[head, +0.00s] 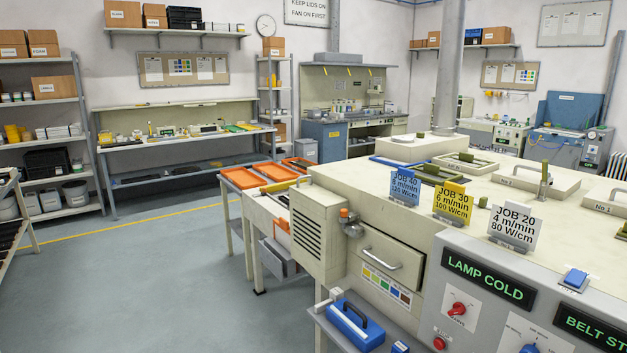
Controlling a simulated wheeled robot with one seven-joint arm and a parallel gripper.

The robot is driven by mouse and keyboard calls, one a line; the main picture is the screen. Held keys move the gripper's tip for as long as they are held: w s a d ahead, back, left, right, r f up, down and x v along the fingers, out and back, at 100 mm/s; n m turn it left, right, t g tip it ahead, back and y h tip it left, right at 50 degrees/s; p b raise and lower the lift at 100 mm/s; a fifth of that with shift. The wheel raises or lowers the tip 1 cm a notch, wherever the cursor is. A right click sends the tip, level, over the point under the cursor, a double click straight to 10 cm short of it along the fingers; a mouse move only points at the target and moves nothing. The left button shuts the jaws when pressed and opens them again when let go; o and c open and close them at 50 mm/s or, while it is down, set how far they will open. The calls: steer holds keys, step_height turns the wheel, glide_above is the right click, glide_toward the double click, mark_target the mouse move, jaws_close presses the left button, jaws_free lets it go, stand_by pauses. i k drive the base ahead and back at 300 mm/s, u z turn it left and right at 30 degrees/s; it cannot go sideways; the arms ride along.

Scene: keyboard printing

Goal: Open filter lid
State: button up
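No part is readably marked as the filter lid, so I cannot tell which one it is. A cream box with louvred slots (306,230) stands at the left end of the large cream machine (400,205). An orange-topped knob (347,217) sits at its right edge. Beside it is a closed front panel with a bar handle (392,258). On the machine top, several flat covers with handles lie in place, among them one at the back right (520,181) and one near a "No 1" label (610,203). My gripper is not in view.
Three job cards, blue (404,187), yellow (452,201) and white (516,226), stand on the machine's front edge. A grey control panel (480,313) is at lower right. A blue case (355,325) sits on a low shelf. The grey floor (170,270) at left is clear.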

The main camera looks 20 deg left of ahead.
mark_target(323, 197)
steer(key=u, duration=0.65)
steer(key=i, duration=0.35)
steer(key=u, duration=1)
steer(key=i, duration=2.7)
steer(key=z, duration=1.05)
